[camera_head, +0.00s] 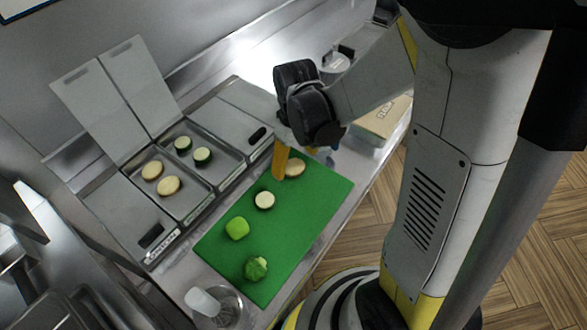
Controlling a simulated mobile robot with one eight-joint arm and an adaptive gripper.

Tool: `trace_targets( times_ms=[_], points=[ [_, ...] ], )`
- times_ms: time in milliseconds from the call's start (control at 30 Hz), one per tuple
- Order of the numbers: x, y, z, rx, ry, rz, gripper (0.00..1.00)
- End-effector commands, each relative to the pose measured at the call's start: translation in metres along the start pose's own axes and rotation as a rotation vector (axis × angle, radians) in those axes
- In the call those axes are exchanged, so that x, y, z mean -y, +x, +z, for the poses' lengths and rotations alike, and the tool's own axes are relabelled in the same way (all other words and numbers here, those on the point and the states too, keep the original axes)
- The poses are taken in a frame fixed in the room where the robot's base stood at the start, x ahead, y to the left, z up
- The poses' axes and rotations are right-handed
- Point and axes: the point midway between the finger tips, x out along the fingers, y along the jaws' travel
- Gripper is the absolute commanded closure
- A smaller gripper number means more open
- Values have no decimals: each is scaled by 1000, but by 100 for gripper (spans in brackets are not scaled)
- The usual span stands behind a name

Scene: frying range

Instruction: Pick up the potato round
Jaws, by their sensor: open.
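A tan potato round (296,168) lies on the far part of the green cutting board (309,208). My gripper (292,165) points down over it, with a yellow finger to its left, close to the round. The other finger is mostly hidden behind the gripper body. The gripper is open. I cannot tell whether a finger touches the round or the board. Two more tan rounds (168,186) lie in the left open pan at the back.
A pale round with dark rim (264,200), a green piece (237,229) and a green vegetable (256,268) lie on the board. Dark-rimmed rounds (203,155) sit in the neighbouring pan. A clear container (216,306) stands at the near corner. A box (380,120) stands at right.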

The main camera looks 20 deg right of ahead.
Motion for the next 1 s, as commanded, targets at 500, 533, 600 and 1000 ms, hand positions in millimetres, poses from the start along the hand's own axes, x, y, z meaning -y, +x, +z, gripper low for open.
trace_targets(
  times_ms=[500, 533, 600, 1000],
  points=[
    [0, 23, 0, 0, 0, 0, 43],
    [0, 23, 0, 0, 0, 0, 52],
    [0, 23, 0, 0, 0, 0, 60],
    [0, 20, 0, 0, 0, 0, 61]
  ],
)
